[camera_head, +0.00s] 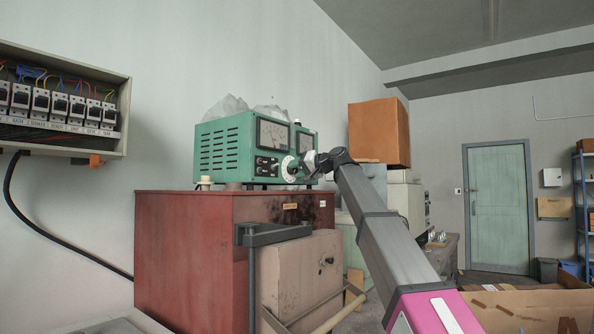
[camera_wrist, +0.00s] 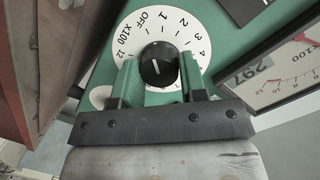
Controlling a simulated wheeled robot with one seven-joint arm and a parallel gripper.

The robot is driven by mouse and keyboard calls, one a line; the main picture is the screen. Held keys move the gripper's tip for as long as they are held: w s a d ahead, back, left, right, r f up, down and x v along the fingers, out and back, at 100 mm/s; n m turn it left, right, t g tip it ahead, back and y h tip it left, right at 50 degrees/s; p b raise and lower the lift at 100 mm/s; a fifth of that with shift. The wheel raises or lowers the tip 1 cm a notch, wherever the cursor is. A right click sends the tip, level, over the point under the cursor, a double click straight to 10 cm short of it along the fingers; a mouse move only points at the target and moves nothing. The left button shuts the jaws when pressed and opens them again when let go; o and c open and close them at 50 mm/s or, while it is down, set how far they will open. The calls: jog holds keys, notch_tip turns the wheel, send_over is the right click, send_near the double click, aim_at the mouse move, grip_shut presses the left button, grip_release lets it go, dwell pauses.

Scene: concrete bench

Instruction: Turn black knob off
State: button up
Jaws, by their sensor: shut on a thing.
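The black knob (camera_wrist: 158,66) sits at the centre of a white round dial (camera_wrist: 187,30) marked OFF, X100 and numbers. In the wrist view its pale pointer line slants across its face; I cannot tell exactly which mark it indicates. My gripper (camera_wrist: 160,78) has its two green fingers on either side of the knob, shut on it. The dial is on the front of a green meter box (camera_head: 224,148).
The green box stands on a red cabinet (camera_head: 190,245). A meter display (camera_wrist: 282,75) is close to the right of my gripper. An open breaker box (camera_head: 62,140) hangs on the left wall. An orange-brown box (camera_head: 378,132) stands behind my arm.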

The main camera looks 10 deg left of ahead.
jog(key=shift+f+n, duration=0.1)
jog(key=shift+n, duration=0.6)
jog(key=o, duration=0.9)
jog(key=v, duration=1.1)
jog(key=shift+s+a, duration=0.1)
